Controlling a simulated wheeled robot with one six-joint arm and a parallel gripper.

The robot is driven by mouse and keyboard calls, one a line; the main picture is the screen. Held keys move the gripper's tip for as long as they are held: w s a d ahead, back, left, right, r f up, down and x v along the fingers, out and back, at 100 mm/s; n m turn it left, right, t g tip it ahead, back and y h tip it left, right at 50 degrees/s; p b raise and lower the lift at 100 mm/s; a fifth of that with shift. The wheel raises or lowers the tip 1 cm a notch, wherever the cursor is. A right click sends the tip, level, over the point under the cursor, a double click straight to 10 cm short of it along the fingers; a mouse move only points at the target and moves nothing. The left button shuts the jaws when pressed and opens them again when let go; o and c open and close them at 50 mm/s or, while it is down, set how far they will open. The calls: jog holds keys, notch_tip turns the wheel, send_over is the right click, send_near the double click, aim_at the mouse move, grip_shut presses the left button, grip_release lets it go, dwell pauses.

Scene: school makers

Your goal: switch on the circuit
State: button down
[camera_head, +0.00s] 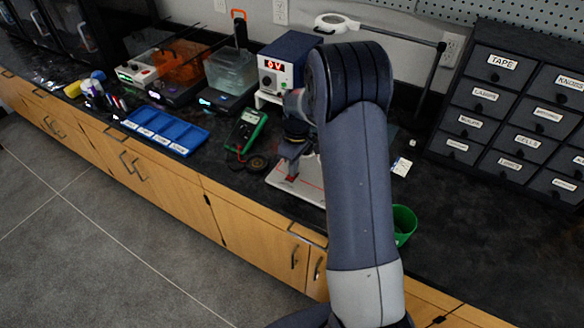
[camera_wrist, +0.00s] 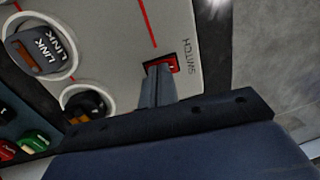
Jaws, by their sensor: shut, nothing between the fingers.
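The circuit board (camera_head: 312,192) is a pale panel with red lines, flat on the dark counter; it also fills much of the wrist view (camera_wrist: 115,40). A red switch (camera_wrist: 163,64) in a dark frame, labelled SWITCH, shows beyond my fingertips. My gripper (camera_wrist: 155,76) is shut and empty, its tips at the switch's near side and covering part of it; I cannot tell whether they touch. A LINK piece (camera_wrist: 40,50) sits in a round recess. A dark piece (camera_wrist: 88,103) sits in another recess.
A power supply (camera_head: 277,70) with a lit red display stands behind the board. A green meter (camera_head: 246,130) and blue tray (camera_head: 165,128) lie to the left. A green cup (camera_head: 404,222) stands right, partly behind my arm. Labelled drawers (camera_head: 515,110) stand at right.

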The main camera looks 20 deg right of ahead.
notch_tip(320, 180, up, 11)
jog(key=shift+w+d, duration=0.45)
jog(key=shift+f, duration=0.1)
jog(key=r, duration=0.3)
jog(key=shift+s+a+r+b, duration=0.2)
jog(key=shift+s+a+b, duration=0.15)
jog(key=shift+a+b, duration=0.05)
jog(key=f, duration=0.4)
jog(key=a+f, duration=0.1)
jog(key=f, duration=0.4)
jog(key=s+f, duration=0.1)
jog(key=f, duration=0.4)
jog(key=shift+s+a+p, duration=0.1)
jog(key=shift+a+p, duration=0.05)
jog(key=shift+p, duration=0.15)
